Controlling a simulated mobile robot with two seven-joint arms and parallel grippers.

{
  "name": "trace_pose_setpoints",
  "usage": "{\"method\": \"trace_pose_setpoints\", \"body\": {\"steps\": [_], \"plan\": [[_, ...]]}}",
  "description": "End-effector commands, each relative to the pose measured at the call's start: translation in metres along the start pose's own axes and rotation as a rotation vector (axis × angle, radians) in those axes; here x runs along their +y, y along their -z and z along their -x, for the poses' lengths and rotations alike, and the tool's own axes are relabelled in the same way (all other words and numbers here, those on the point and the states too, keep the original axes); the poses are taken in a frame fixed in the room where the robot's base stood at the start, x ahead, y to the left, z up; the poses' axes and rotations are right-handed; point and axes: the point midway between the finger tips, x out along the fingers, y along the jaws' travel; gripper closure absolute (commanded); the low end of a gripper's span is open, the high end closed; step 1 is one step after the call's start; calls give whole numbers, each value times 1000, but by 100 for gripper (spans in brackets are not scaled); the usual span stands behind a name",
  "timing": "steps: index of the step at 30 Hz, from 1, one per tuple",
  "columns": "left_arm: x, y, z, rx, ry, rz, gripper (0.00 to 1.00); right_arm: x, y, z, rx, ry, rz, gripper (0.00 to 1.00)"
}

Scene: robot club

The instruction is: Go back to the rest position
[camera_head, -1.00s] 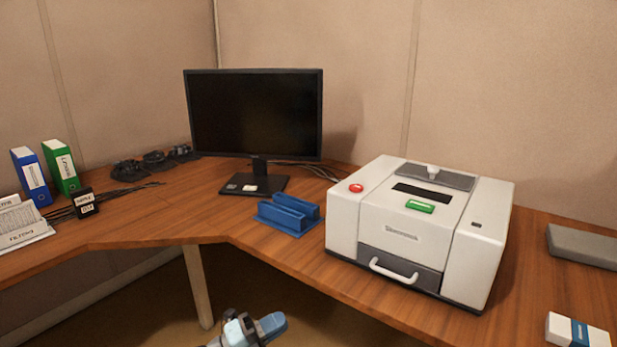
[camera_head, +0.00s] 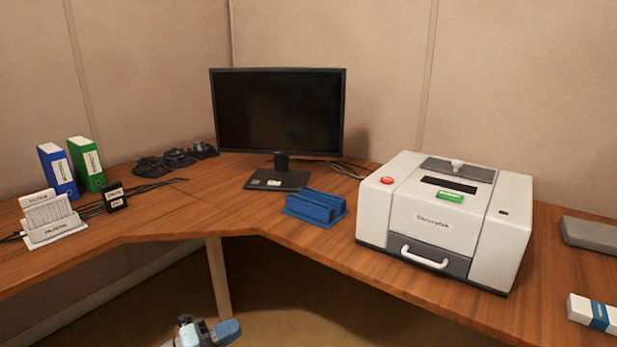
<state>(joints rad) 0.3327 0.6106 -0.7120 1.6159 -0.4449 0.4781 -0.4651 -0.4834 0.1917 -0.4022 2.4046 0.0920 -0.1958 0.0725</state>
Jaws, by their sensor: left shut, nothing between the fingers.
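My left gripper (camera_head: 226,333) shows at the bottom edge of the head view, below and in front of the desk. Its blue fingers are together with nothing held between them. Only its front part is in the picture; the rest of the arm is cut off. It is apart from the desk and touches nothing that I can see. My right gripper is not in view.
The wooden desk (camera_head: 190,205) carries a monitor (camera_head: 279,112), a blue holder (camera_head: 316,207), a white machine (camera_head: 445,225) with a front handle, blue and green binders (camera_head: 86,165), a white card rack (camera_head: 49,219) and a white-and-blue box (camera_head: 594,313). Floor is free under the desk's inner corner.

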Motion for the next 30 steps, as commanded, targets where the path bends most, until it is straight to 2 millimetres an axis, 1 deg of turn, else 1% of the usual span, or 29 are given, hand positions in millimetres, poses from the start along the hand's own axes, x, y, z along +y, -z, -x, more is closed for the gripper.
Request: {"method": "trace_pose_setpoints", "body": {"steps": [1,8,11,12,15,18,28,30], "plan": [[4,22,2,-12,15,76,100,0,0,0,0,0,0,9],[-5,72,26,-128,58,395,100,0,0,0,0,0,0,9],[-12,99,43,-189,77,578,100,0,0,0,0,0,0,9],[-16,111,50,-216,82,661,100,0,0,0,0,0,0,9],[-28,140,70,-283,95,869,100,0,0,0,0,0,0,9],[-39,163,87,-335,102,1041,100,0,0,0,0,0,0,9],[-74,221,128,-457,95,1459,100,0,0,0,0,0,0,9],[-78,219,118,-452,147,1483,100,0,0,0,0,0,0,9]]}}
